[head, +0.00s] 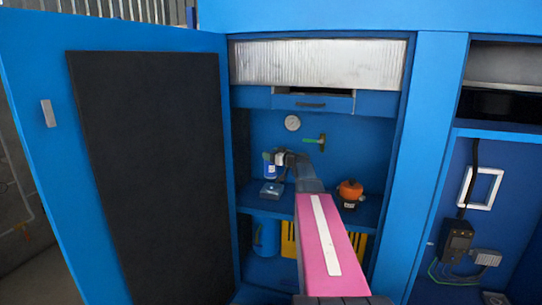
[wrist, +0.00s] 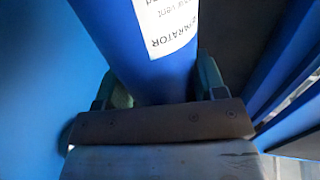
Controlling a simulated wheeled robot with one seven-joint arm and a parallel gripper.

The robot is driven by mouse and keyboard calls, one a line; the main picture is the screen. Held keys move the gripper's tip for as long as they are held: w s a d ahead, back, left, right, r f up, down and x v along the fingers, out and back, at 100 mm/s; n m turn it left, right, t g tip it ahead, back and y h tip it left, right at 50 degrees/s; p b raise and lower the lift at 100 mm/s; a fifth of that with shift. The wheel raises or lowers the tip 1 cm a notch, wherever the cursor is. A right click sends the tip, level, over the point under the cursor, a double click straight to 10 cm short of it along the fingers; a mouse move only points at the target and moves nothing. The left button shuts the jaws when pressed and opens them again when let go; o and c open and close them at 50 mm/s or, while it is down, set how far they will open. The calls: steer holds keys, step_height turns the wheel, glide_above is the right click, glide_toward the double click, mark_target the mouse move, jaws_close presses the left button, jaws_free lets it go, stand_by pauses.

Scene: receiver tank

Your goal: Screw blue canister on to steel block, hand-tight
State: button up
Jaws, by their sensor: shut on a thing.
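The blue canister (head: 268,158) stands roughly upright inside the blue cabinet, above the shelf. In the wrist view it is a large blue cylinder (wrist: 165,75) with a white label, its lettering upside down. My gripper (wrist: 160,90) is shut on it, with a greenish finger on each side; in the head view my gripper (head: 277,160) reaches it from the right. A small grey block with a bluish top (head: 271,190) sits on the shelf below the canister; I take it for the steel block. The canister's end and any contact with the block are too small to tell.
A round gauge (head: 292,123) and a green-handled valve (head: 314,140) are on the back wall. An orange-and-black item (head: 350,190) stands on the shelf at right. A blue jug (head: 265,238) stands below. The open cabinet door (head: 145,170) bounds the left.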

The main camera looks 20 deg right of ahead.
steer(key=shift+w+d+f, duration=0.1)
steer(key=shift+d+f, duration=0.05)
steer(key=shift+f, duration=2.4)
steer(key=shift+w+d+n+g+y, duration=0.15)
steer(key=shift+w+n+g+y, duration=0.05)
steer(key=shift+n+g+y, duration=0.8)
steer(key=n+g+y, duration=0.2)
steer(key=g, duration=0.1)
steer(key=n+g+y, duration=0.2)
steer(key=n+g, duration=0.1)
steer(key=g, duration=0.1)
steer(key=shift+y, duration=0.3)
steer(key=shift+s+n+g, duration=0.2)
steer(key=shift+n+g, duration=0.3)
steer(key=shift+g, duration=0.1)
steer(key=shift+f, duration=0.4)
